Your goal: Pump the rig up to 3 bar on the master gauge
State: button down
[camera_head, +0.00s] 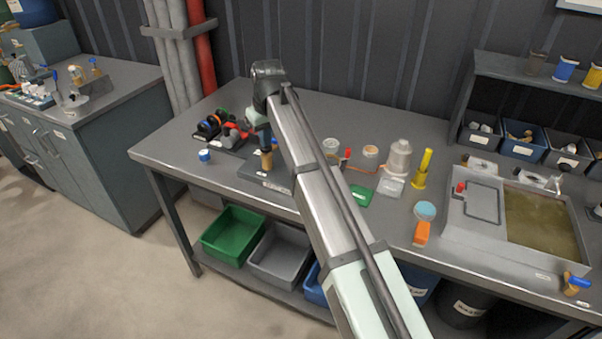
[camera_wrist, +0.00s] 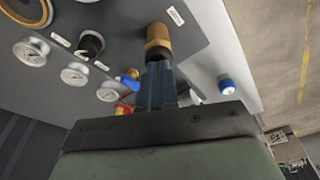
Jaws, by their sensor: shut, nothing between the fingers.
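My gripper (camera_head: 264,143) is at the left part of the bench, just above an upright tan-brass cylinder (camera_head: 266,161) on a dark base plate (camera_head: 252,173). In the wrist view, its fingers (camera_wrist: 157,72) are shut and empty, with their tips close to the brass cylinder (camera_wrist: 158,38). I cannot tell whether they touch. Three white dial gauges (camera_wrist: 75,74) show at the left of the wrist view. Their needles are too small to read, and I cannot tell which is the master gauge. A pump lever is not clearly recognizable.
A blue-capped item (camera_head: 204,155) stands left of the plate, near several dark round parts (camera_head: 215,126). A white stepped fitting (camera_head: 398,157), a yellow cylinder (camera_head: 423,168) and a water tank (camera_head: 540,225) stand to the right. The front left bench surface is clear.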

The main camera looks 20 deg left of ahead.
dwell(0.3)
jog(key=shift+a+v, duration=0.2)
jog(key=shift+v, duration=1.05)
jog(key=shift+w+f, duration=0.15)
jog(key=shift+x, duration=1.15)
jog(key=shift+d, duration=0.2)
jog(key=shift+a+v, duration=0.1)
jog(key=shift+v, duration=0.55)
jog(key=shift+a+v, duration=0.15)
jog(key=shift+v, duration=0.5)
jog(key=shift+f, duration=0.15)
